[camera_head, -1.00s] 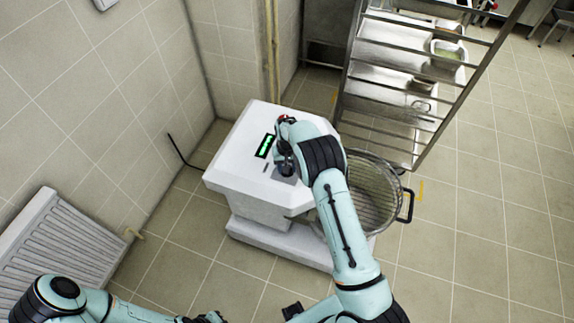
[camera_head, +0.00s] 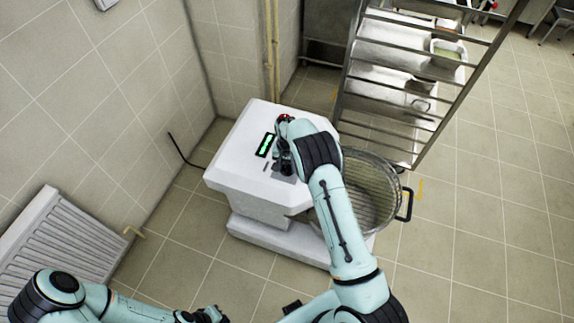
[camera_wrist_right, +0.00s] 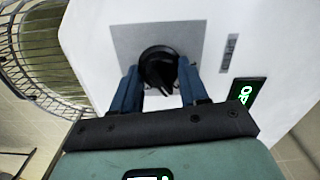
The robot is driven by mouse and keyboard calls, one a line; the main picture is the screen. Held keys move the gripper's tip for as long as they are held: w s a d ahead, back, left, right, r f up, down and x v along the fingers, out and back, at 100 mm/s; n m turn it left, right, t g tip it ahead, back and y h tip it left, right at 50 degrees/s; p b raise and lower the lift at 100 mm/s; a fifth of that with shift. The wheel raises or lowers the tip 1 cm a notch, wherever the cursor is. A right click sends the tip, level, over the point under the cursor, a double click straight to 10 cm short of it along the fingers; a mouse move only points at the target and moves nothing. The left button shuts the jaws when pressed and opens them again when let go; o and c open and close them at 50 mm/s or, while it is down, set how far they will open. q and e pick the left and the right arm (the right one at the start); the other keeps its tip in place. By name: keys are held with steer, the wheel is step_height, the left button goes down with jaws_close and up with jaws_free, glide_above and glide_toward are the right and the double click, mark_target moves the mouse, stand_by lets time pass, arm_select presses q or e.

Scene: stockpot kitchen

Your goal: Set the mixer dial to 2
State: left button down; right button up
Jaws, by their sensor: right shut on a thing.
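The white mixer (camera_head: 245,145) stands on the floor in the head view. The black round dial (camera_wrist_right: 158,66) sits on a grey square plate on its top, seen in the right wrist view. My right gripper (camera_wrist_right: 160,82) has one blue finger on each side of the dial and is shut on it. In the head view my right gripper (camera_head: 284,160) and arm hide the dial. A display with green characters (camera_head: 265,145) is beside it; it also shows in the wrist view (camera_wrist_right: 243,95), too small to read surely. My left gripper (camera_head: 205,315) is at the bottom edge, its fingers unclear.
A wire guard and bowl (camera_head: 370,190) are on the mixer's right side. A red button (camera_head: 284,117) is near the mixer's back edge. A metal rack (camera_head: 410,85) stands behind right, a radiator (camera_head: 65,245) at the left wall. The floor at right is clear.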

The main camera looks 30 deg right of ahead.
mark_target(287, 165)
steer(key=o, duration=1.1)
step_height(287, 165, up, 13)
steer(key=shift+r, duration=0.2)
